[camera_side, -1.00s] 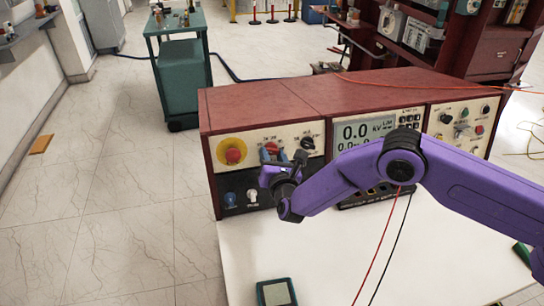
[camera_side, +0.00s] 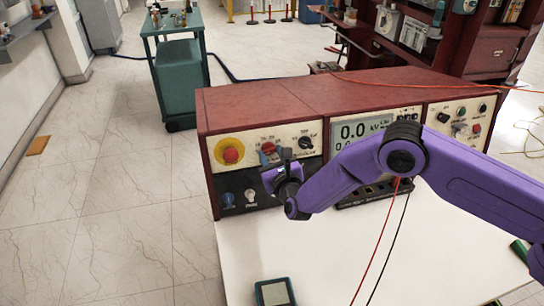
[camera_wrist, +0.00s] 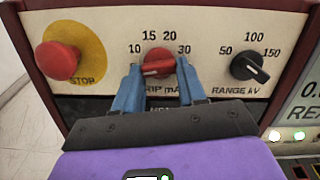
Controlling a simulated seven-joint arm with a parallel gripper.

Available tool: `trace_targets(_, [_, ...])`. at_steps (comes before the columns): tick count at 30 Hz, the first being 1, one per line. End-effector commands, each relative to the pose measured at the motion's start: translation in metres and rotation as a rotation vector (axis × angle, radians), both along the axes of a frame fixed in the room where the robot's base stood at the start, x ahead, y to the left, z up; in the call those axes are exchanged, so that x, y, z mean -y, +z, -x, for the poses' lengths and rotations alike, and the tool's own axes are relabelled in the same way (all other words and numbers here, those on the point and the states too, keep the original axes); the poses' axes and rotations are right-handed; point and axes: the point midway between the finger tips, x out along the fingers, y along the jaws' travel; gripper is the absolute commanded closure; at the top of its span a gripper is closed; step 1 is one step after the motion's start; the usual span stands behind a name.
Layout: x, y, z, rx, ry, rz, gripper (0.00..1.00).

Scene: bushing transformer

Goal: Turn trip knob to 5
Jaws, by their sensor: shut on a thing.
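The trip knob (camera_wrist: 157,64) is red with a pale pointer line lying close to level. It sits on the cream panel in the wrist view, below the marks 10, 15, 20 and 30. No 5 mark is visible; my left finger covers the panel lower left of the knob. My gripper (camera_wrist: 158,70) has its blue fingers on both sides of the knob, shut on it. In the side view, my gripper (camera_side: 277,158) is against the left part of the test set (camera_side: 260,98), where part of the red knob (camera_side: 268,147) shows above the fingers.
A red STOP button (camera_wrist: 59,60) on a yellow disc stands out left of the trip knob. A black range knob (camera_wrist: 249,66) is on the right. Red and black leads (camera_side: 381,260) hang over the white tabletop (camera_side: 255,245). A handheld device (camera_side: 274,292) lies in front.

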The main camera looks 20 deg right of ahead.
Motion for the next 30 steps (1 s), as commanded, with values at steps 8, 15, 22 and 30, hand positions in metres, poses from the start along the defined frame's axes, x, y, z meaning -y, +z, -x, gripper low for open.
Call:
trace_targets(8, [0.000,0.000,0.000,0.000,0.002,0.006,0.90])
trace_targets(15, [0.000,0.000,0.000,0.000,0.001,0.004,0.34])
trace_targets(22, [0.000,0.000,0.001,0.000,0.001,0.003,0.34])
trace_targets(30, [0.000,0.002,0.028,-0.001,0.003,0.004,0.34])
